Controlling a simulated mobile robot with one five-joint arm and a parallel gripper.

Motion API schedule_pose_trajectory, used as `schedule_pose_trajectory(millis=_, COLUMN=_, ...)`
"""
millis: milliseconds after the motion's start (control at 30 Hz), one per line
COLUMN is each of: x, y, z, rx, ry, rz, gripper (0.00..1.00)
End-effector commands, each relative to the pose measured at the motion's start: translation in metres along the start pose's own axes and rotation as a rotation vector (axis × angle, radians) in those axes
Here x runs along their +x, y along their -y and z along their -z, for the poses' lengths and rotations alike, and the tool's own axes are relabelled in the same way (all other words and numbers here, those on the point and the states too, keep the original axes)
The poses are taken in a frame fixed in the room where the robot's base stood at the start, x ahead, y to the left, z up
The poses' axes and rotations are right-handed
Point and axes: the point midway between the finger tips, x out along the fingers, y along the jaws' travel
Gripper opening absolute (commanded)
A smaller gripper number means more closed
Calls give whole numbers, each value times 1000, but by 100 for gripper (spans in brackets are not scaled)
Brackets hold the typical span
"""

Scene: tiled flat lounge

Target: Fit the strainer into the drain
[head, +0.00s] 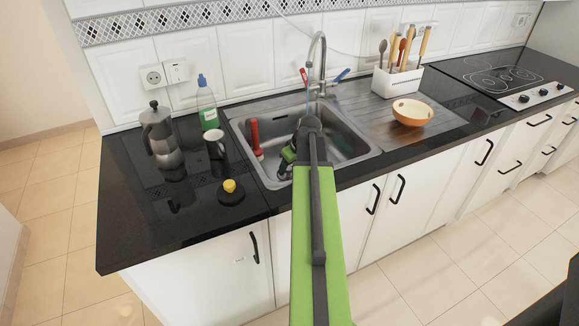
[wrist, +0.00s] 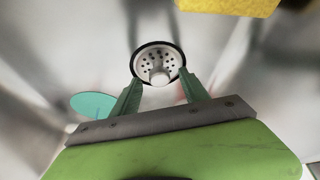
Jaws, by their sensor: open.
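The strainer (wrist: 158,58) is a pale round disc with dark holes and a small knob, seen in the wrist view on the sink floor. A dark ring, apparently the drain's rim, surrounds it. I cannot tell whether it sits flush. My gripper (wrist: 161,80) is open, its two teal fingers on either side of the strainer's near edge and knob, holding nothing visible. In the head view my gripper (head: 288,158) reaches down into the steel sink (head: 345,143); my arm and gripper hide the strainer and drain there.
A red-handled tool (head: 255,138) stands at the sink's left. A yellow sponge-like block (wrist: 225,5) and a flat teal disc (wrist: 93,104) lie near the gripper. The tap (head: 320,62) rises behind. A mug (head: 215,144), bottle (head: 207,104) and moka pot (head: 162,137) stand left.

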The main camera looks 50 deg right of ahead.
Motion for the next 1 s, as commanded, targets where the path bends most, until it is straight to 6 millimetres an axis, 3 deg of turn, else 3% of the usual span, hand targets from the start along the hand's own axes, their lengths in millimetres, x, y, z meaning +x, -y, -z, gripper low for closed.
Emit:
schedule_pose_trajectory(millis=167, x=-3, y=0, z=0, rx=0, ry=0, rz=0, gripper=53)
schedule_pose_trajectory(millis=367, x=-26, y=0, z=2, rx=1, ry=0, rz=0, gripper=53)
schedule_pose_trajectory(millis=900, x=-152, y=1, z=3, rx=1, ry=0, rz=0, gripper=53)
schedule_pose_trajectory(millis=1000, x=-169, y=0, z=2, rx=2, ry=0, rz=0, gripper=53)
